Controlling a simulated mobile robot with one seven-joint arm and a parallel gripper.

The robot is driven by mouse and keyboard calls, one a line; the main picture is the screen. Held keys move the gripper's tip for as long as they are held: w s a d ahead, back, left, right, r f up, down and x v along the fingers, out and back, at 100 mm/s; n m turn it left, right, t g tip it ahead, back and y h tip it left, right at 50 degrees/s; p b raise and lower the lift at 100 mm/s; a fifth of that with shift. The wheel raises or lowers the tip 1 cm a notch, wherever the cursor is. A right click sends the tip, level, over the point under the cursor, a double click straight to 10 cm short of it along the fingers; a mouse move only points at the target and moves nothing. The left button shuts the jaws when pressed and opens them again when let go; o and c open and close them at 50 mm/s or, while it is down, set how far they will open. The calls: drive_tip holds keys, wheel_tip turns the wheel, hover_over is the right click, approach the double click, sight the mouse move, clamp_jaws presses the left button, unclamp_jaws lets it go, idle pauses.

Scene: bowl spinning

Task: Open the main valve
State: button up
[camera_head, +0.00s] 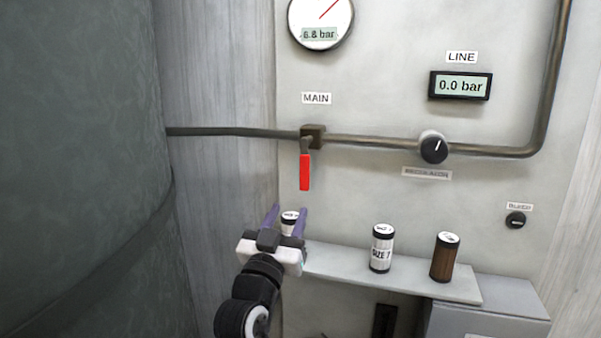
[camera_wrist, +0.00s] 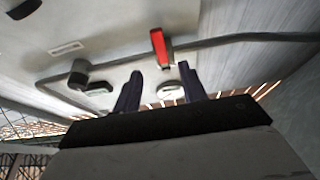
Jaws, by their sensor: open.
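The main valve has a red lever handle (camera_head: 305,172) that hangs straight down from a brown valve body (camera_head: 313,136) on the pipe, under the MAIN label (camera_head: 316,98). My gripper (camera_head: 287,213) is open, below the handle and apart from it, with its two purple fingers pointing up. A small canister (camera_head: 290,218) shows between the fingers in the head view; I cannot tell its exact distance. In the wrist view the red handle (camera_wrist: 161,48) shows beyond the open fingers (camera_wrist: 162,88), and nothing is held between them.
A shelf (camera_head: 340,268) carries a white canister (camera_head: 382,248) and a brown canister (camera_head: 445,257). A regulator knob (camera_head: 433,148) and bleed knob (camera_head: 515,220) are to the right. The gauge (camera_head: 320,20) reads 6.8 bar; the LINE display (camera_head: 461,86) reads 0.0 bar. A large dark tank (camera_head: 80,150) stands left.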

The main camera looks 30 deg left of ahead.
sight(304, 176)
drive_tip(key=p+x, duration=0.4)
drive_tip(key=x, duration=0.7)
drive_tip(key=shift+r, duration=0.2)
drive_tip(key=shift+w+a+r+p, duration=0.2)
drive_tip(key=shift+w+p, duration=0.15)
drive_tip(key=shift+w, duration=0.3)
drive_tip(key=shift+c, duration=0.4)
clamp_jaws()
